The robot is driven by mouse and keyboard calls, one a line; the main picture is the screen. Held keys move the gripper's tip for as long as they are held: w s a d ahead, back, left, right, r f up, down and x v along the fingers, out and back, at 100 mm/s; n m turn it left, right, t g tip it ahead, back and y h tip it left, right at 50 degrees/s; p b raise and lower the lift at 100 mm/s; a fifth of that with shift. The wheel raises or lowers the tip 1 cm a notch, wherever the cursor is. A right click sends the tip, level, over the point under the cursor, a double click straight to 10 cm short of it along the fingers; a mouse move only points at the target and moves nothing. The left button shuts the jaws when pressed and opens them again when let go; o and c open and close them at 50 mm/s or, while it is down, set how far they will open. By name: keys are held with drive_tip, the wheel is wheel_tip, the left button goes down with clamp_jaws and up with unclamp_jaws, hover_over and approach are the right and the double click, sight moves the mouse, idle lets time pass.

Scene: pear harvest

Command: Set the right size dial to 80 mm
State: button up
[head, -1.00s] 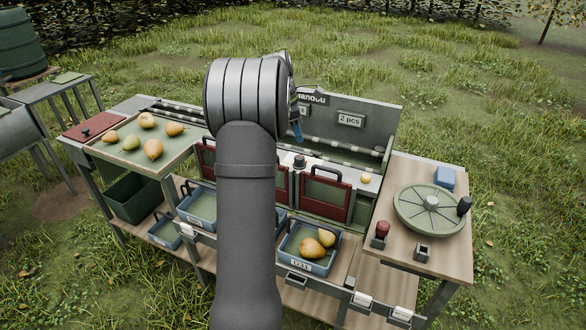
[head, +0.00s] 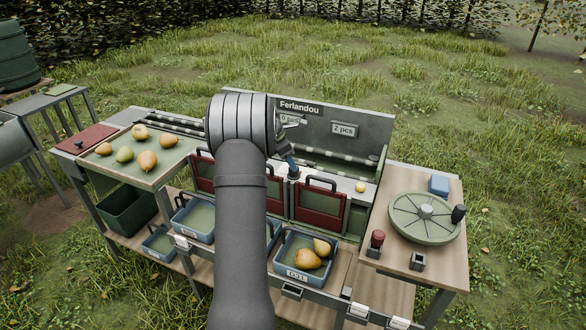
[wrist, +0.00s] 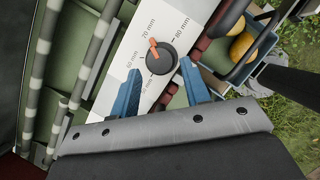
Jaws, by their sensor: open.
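The right size dial (wrist: 162,62) is a dark round knob with an orange pointer (wrist: 153,46) on a white panel in the wrist view. The pointer is turned toward the 70 mm mark (wrist: 149,25). The 80 mm mark (wrist: 181,30) is to its right. My gripper (wrist: 160,67) is open, its blue fingers on either side of the near part of the knob; I cannot tell whether they touch it. In the head view, my gripper (head: 290,163) is just above the dial (head: 294,174), which it partly hides.
Dark red framed gates (head: 320,202) stand in front of the panel. A blue crate (head: 283,262) with pears is below them. Rollers (wrist: 45,45) run along the left of the wrist view. A green wheel (head: 400,222) sits on the right table.

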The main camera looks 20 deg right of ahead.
drive_tip(key=shift+x, duration=2)
drive_tip(key=c, duration=0.7)
drive_tip(key=shift+w+m+g, duration=0.1)
drive_tip(key=shift+m+g, duration=0.8)
drive_tip(key=shift+m, duration=1.4)
drive_tip(key=o, duration=0.7)
